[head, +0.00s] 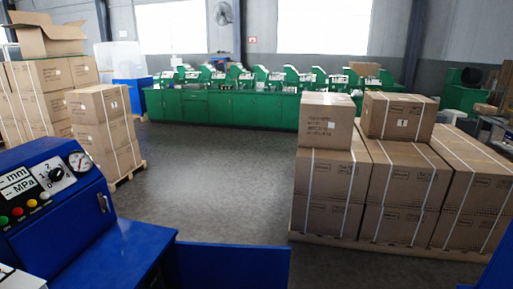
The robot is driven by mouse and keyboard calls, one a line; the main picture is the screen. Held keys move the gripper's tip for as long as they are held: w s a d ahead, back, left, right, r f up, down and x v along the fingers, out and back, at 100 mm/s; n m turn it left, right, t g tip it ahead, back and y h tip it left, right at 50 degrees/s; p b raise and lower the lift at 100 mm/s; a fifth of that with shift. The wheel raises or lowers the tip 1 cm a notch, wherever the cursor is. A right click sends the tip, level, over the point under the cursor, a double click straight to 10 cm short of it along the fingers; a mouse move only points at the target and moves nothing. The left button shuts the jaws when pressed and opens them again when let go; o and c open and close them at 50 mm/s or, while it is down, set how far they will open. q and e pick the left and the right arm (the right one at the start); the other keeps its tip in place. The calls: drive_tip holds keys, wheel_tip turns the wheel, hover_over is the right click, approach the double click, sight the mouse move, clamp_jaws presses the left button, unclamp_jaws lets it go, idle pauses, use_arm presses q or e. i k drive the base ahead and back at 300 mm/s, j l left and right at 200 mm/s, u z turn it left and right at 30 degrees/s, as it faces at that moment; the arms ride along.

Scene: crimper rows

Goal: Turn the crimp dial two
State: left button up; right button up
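The crimp dial (57,173) is a black knob on a white plate with small numerals, on the sloped panel of a blue machine (110,248) at the left. Which numeral the knob points at is too small to tell. A round pressure gauge (80,161) sits just right of the dial. Displays marked mm (16,176) and MPa (19,189) are left of it. Neither of my grippers is in view.
Stacked cartons on pallets stand at the right (400,180) and left (100,120). Green benches (230,106) with machines line the back. Grey floor (220,170) between the stacks is clear. A low blue panel (230,265) is at bottom centre. Coloured buttons (18,212) sit below the displays.

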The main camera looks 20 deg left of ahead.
sight(56, 175)
drive_tip(key=i+u, duration=0.1)
drive_tip(key=i, duration=0.4)
drive_tip(key=i+l+u, duration=0.15)
drive_tip(key=i, duration=0.35)
drive_tip(key=i+l+u, duration=0.1)
drive_tip(key=i, duration=0.35)
drive_tip(key=u, duration=1.8)
drive_tip(key=l, duration=0.05)
